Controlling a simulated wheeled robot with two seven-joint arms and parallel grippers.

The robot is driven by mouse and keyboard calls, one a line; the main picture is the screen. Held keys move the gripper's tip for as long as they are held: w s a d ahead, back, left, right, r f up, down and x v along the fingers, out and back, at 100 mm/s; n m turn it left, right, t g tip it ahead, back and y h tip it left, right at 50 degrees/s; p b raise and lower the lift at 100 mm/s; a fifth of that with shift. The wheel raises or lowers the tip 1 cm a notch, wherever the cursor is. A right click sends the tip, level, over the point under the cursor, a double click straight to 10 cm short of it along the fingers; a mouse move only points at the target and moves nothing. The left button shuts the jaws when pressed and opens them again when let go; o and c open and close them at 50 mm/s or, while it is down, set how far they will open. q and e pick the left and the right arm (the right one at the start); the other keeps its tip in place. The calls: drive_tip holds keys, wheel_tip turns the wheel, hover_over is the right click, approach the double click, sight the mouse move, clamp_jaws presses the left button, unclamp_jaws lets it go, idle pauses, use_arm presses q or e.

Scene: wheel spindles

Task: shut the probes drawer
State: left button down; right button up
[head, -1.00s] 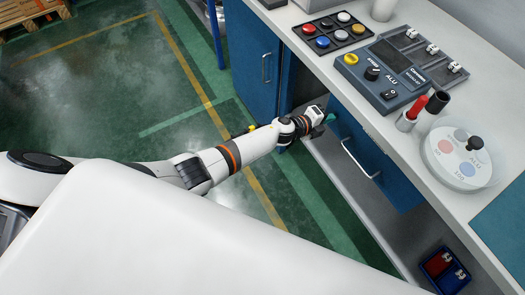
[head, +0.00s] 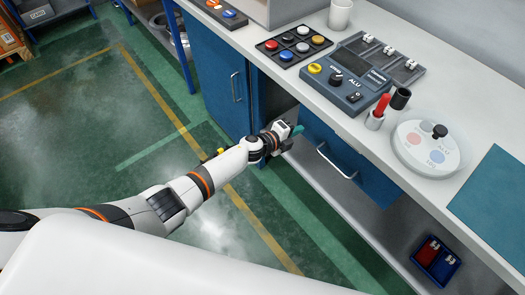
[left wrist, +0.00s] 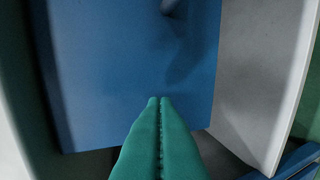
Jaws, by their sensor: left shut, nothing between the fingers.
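The blue drawer front (head: 372,182) with a pale bar handle (head: 336,166) is under the worktop edge in the head view. How far it stands out is hard to tell, and no probes show. My left gripper (head: 298,130) is at the far-left end of this front, beyond the handle, with its green fingers shut and empty. In the left wrist view the fingertips (left wrist: 160,101) are pressed together before a blue panel (left wrist: 110,75). Whether they touch it I cannot tell. My right gripper is not in view.
A blue cabinet door (head: 215,75) stands left of the gripper. The worktop (head: 435,100) carries a control box (head: 350,98), a button tray (head: 292,45) and a round dial unit (head: 425,150). A blue bin (head: 436,262) sits on the lower shelf. The green floor (head: 110,115) is clear.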

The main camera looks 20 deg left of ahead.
use_arm(q)
drive_tip(key=f+p+v, duration=0.1)
drive_tip(key=p+v, duration=0.2)
drive_tip(key=v, duration=0.8)
drive_tip(key=s+a+f+n+g+y, duration=0.1)
drive_tip(key=s+a+f+n+y, duration=0.1)
drive_tip(key=s+a+f+n, duration=0.35)
drive_tip(key=s+a+f+n+g+y, duration=0.1)
drive_tip(key=s+a+f+n+y, duration=0.15)
drive_tip(key=s+f, duration=0.5)
drive_tip(key=s+a+f+n+g+y, duration=0.1)
drive_tip(key=s+a+f+n+y, duration=0.25)
drive_tip(key=f, duration=0.55)
drive_tip(key=s+f+n+g, duration=0.2)
drive_tip(key=s+f+n, duration=0.1)
drive_tip(key=s, duration=0.7)
drive_tip(key=s+f+n+g, duration=0.3)
drive_tip(key=s+f+n, duration=0.1)
drive_tip(key=s, duration=0.7)
drive_tip(key=s+f+n+g, duration=0.2)
drive_tip(key=s+f+n, duration=0.2)
drive_tip(key=s, duration=0.7)
drive_tip(key=shift+s+a+f+g, duration=0.3)
drive_tip(key=shift+a+f, duration=0.15)
drive_tip(key=shift+f, duration=0.15)
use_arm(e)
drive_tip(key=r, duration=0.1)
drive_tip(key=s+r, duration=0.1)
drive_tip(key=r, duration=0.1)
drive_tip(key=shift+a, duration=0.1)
